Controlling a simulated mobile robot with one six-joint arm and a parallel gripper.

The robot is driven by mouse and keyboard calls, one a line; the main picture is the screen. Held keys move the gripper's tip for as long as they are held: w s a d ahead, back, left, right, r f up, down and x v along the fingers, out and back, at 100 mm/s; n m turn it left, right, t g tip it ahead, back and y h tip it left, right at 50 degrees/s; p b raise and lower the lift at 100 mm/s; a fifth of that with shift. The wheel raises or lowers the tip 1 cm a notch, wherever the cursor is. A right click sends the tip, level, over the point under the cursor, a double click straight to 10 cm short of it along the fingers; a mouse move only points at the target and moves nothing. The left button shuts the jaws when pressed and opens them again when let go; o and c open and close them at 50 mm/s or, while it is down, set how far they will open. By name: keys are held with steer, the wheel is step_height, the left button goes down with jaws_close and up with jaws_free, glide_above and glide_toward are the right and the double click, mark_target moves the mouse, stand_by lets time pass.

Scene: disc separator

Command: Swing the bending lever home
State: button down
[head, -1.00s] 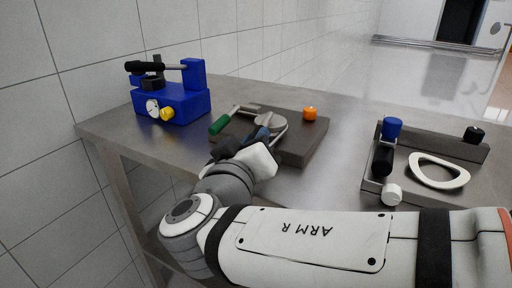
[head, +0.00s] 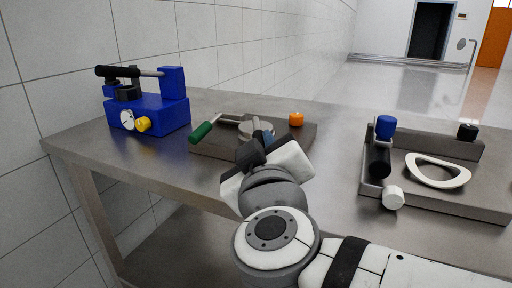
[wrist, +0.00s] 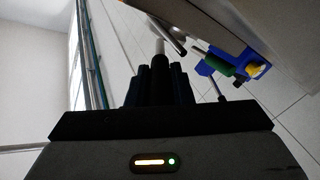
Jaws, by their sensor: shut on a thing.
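A dark, low bending fixture (head: 222,150) stands on the bench, with a pale round disc area (head: 257,127) on top. A green-handled lever (head: 202,132) points to its front left. My gripper (head: 262,142) is at the fixture's front edge, below the disc in the head view. A dark blue part shows by its tips. In the wrist view, its dark fingers (wrist: 160,82) are shut around a handle with a light grey rod (wrist: 159,47), apparently a lever of this fixture. Most of the handle is hidden by the fingers. The green handle (wrist: 219,66) is apart from my gripper.
A blue device (head: 155,115) with a gauge, yellow knob and black-handled bar stands at the left. An orange knob (head: 296,119) sits at the fixture's back right. A grey fixture (head: 455,202) with a white ring (head: 437,180) is at the right. Bare bench lies between.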

steer(key=c, duration=1.3)
jaws_free()
steer(key=shift+w, duration=0.1)
steer(key=shift+s+r, duration=0.1)
steer(key=shift+s, duration=0.35)
steer(key=s+d+p, duration=0.1)
steer(key=s, duration=0.5)
steer(key=shift+s+p, duration=0.35)
steer(key=shift+s, duration=0.05)
